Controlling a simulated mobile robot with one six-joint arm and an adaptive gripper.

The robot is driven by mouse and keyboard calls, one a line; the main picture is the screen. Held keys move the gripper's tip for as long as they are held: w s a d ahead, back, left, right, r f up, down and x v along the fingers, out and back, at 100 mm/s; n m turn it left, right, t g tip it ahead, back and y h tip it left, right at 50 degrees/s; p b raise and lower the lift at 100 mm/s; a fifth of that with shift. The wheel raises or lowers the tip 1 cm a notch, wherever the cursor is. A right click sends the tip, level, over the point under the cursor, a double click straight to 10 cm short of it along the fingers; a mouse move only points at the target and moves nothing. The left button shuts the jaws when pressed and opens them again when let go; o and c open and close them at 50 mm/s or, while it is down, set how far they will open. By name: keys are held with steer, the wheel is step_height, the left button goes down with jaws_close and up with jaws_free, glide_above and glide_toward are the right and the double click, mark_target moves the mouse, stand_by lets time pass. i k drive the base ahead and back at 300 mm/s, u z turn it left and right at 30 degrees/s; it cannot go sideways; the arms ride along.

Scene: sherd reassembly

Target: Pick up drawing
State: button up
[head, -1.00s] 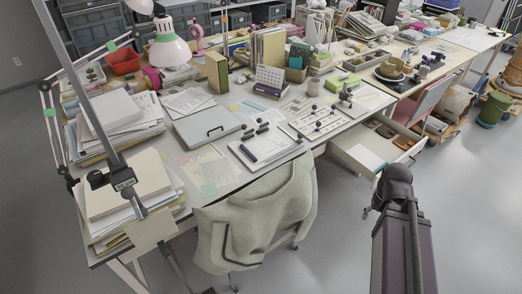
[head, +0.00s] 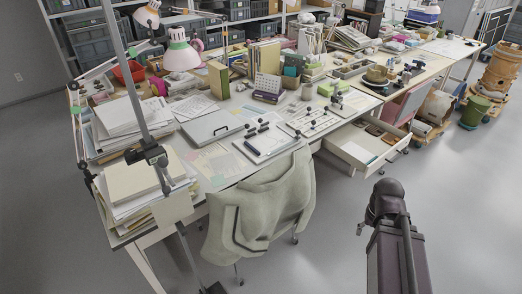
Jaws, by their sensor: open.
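Several flat sheets could be the drawing, and I cannot tell which. A pale sheet with coloured notes (head: 214,162) lies on the desk left of the chair. Another printed sheet (head: 192,106) lies farther back, and a white sheet (head: 357,152) lies in the open drawer. My arm rises at the lower right over bare floor. My gripper (head: 361,228) is mostly hidden behind my wrist, with only a small tip showing on the left. It is open and apart from the desk and every sheet.
A chair with a pale jacket (head: 262,212) stands at the desk's front edge. The open drawer (head: 345,150) juts out right of it. Paper stacks (head: 140,182), a lamp (head: 181,55) and a grey pole (head: 125,70) crowd the left.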

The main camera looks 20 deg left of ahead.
mark_target(262, 145)
steer(key=u, duration=0.2)
steer(key=i, duration=1.1)
steer(key=u, duration=0.45)
